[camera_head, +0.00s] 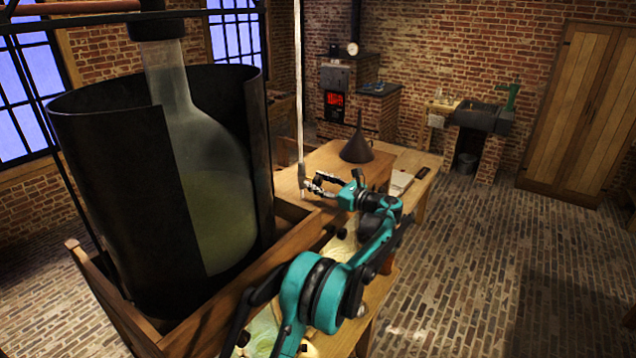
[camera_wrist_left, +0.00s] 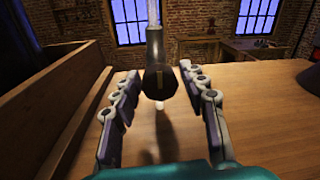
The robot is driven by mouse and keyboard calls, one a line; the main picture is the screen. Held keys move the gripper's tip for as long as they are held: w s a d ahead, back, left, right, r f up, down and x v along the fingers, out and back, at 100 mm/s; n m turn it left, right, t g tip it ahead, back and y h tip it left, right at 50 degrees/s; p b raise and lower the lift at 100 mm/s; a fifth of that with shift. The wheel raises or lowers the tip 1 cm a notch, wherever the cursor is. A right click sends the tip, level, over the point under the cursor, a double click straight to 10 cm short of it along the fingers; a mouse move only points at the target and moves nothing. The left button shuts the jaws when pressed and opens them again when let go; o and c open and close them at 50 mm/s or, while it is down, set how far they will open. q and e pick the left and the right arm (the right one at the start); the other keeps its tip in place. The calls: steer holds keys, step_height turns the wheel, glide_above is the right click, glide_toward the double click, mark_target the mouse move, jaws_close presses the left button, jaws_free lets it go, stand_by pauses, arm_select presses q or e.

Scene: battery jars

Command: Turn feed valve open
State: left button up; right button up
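In the head view the tube (camera_head: 299,90) hangs down over the wooden bench, and the valve there is small and hard to make out. My left gripper (camera_head: 313,184) is close beside the tube's lower end. In the left wrist view its two fingers (camera_wrist_left: 158,70) are spread, with the valve between them in the picture. I cannot tell whether either finger touches it. My right gripper is not in view.
A large glass vessel (camera_head: 208,150) stands inside a dark split cylinder (camera_head: 110,180) at left. A wooden board wall (camera_wrist_left: 60,105) runs left of the gripper. A dark funnel (camera_head: 357,148) stands on the bench (camera_head: 290,181). The brick floor at right is clear.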

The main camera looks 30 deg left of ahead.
arm_select(q)
steer(key=c, duration=0.7)
steer(key=shift+n, duration=0.3)
steer(key=shift+n+b, duration=0.9)
steer(key=shift+n, duration=0.3)
steer(key=n+b, duration=0.1)
steer(key=n, duration=0.3)
steer(key=shift+n+y+b, duration=0.3)
steer(key=shift+n+b, duration=0.05)
steer(key=shift+n, duration=0.05)
steer(key=n+b, duration=0.1)
steer(key=n, duration=0.4)
steer(key=shift+n+g, duration=0.3)
steer(key=shift+g, duration=0.1)
steer(key=n, duration=0.5)
steer(key=shift+g+b, duration=0.3)
steer(key=shift+b, duration=0.1)
steer(key=shift+n, duration=0.4)
